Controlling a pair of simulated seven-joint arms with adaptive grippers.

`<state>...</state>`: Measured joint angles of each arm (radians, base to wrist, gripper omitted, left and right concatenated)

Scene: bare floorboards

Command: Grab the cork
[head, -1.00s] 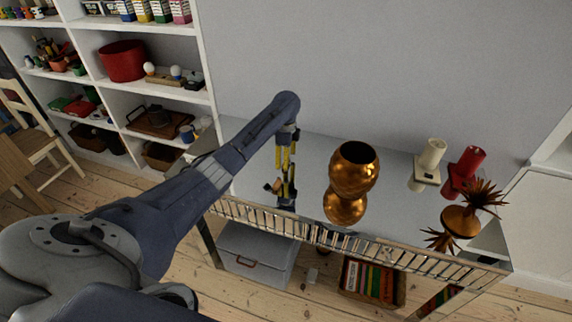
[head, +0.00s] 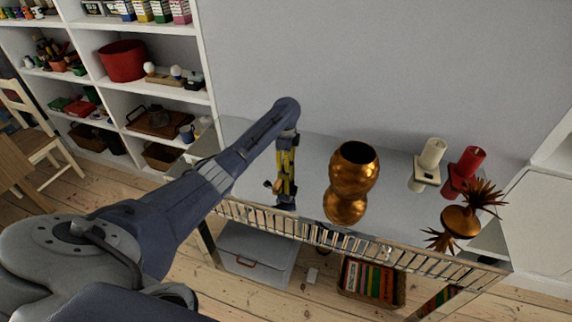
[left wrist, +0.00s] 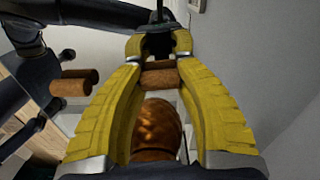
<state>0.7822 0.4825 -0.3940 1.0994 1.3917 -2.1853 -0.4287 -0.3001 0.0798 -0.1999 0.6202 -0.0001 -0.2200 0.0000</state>
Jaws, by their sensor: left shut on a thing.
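My left gripper (head: 287,172) reaches down to the mirror-like top of the console table, left of the copper vase. In the left wrist view the yellow fingers (left wrist: 158,74) are shut on a small brown cork (left wrist: 158,77). The cork lies crosswise between the fingertips; the fingers hide its ends. Another brown cylindrical piece (left wrist: 74,83) shows left of the fingers, apart from them. In the head view a small brown piece (head: 277,187) shows just left of the fingers; I cannot tell which piece it is. My right gripper is out of view.
A copper vase (head: 352,170) stands close to the right of my gripper; copper also shows between the fingers (left wrist: 157,128). Further right are a cream candle (head: 432,153), a red candle (head: 469,161) and a spiky copper ornament (head: 461,221). A wall stands behind the table (head: 395,200).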

